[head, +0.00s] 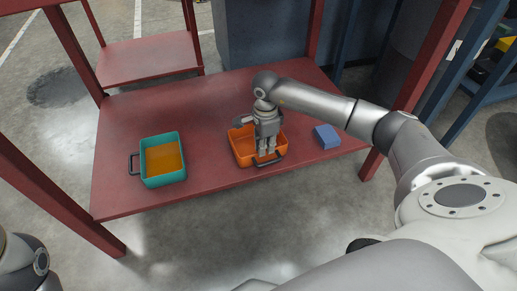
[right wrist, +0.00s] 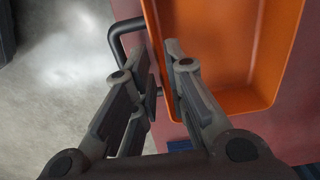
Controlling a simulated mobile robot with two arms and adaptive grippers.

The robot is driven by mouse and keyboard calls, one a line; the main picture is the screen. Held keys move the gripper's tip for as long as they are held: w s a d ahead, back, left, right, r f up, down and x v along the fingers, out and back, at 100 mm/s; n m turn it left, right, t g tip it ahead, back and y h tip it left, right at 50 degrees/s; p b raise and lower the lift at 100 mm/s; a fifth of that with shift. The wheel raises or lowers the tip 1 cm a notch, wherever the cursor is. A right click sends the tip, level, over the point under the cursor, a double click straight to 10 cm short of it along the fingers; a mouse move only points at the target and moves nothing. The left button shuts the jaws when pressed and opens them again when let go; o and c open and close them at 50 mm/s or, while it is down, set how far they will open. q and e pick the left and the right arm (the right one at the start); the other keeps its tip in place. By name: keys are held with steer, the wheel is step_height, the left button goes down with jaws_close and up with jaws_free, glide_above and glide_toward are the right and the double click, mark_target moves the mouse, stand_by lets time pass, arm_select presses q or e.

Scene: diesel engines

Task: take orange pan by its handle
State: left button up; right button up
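The orange pan (head: 242,153) stands on the red table, and its inside shows empty in the right wrist view (right wrist: 225,45). Its dark handle (head: 270,162) is on the near side, and in the right wrist view the handle (right wrist: 113,38) is partly hidden behind a finger. My right gripper (head: 266,150) points down over the pan's near wall and handle. In the right wrist view its fingers (right wrist: 155,72) are apart, with a gap at the tips and nothing seen held. Whether they touch the pan is unclear. My left gripper is not in view.
A teal pan (head: 146,165) with orange-yellow contents stands to the left, its handle facing left. A blue block (head: 327,136) lies to the right of the orange pan. The red table (head: 210,120) has free room between the pans; red posts rise at its corners.

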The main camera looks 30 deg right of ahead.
mark_target(264, 161)
steer(key=shift+f+b, duration=0.9)
steer(key=shift+f, duration=0.9)
jaws_close()
steer(key=shift+r, duration=0.15)
